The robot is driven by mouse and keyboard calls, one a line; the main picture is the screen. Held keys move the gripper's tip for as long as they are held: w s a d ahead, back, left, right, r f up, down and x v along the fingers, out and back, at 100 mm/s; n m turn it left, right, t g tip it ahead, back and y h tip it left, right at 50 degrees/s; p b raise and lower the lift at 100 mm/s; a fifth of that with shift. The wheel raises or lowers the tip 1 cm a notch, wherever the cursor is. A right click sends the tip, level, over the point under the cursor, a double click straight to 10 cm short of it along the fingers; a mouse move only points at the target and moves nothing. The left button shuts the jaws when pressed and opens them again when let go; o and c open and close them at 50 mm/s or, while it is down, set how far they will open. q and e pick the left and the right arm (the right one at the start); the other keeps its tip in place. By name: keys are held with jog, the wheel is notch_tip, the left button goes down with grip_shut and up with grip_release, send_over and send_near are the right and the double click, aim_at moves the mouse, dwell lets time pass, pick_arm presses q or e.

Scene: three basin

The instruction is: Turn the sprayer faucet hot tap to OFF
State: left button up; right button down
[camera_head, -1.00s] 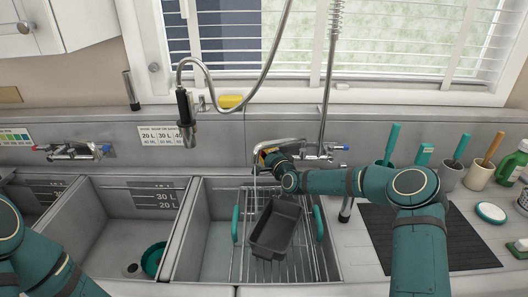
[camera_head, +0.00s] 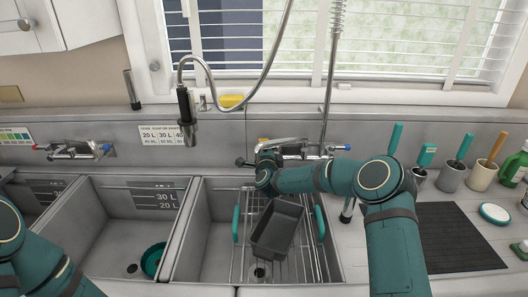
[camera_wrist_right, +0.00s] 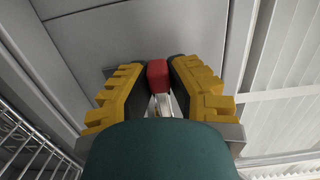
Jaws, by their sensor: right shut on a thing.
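The sprayer faucet (camera_head: 300,147) is on the back wall above the right basin, with a blue-ended tap (camera_head: 340,147) on its right. My right gripper (camera_head: 250,162) is at the faucet's left side, and its wrist hides most of that end in the head view. In the right wrist view, the red end of the hot tap (camera_wrist_right: 158,74) sits between the yellow-padded fingers of my right gripper (camera_wrist_right: 158,88), which is shut on it. A pale stem shows below the red end. My left arm is at the lower left, but its gripper is out of view.
A dark grey tray (camera_head: 277,228) rests on a wire rack (camera_head: 301,262) in the right basin. A sprayer head (camera_head: 186,112) hangs from its hose to the left. Another faucet (camera_head: 75,151) is at the far left. Cups with utensils (camera_head: 452,176) stand at the right.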

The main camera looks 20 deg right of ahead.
jog(key=shift+w+m+h, duration=0.25)
jog(key=shift+m+h, duration=0.25)
jog(key=shift+h, duration=0.3)
jog(key=shift+d+r, duration=0.1)
jog(key=c, duration=0.9)
grip_release()
jog(key=v, duration=1.2)
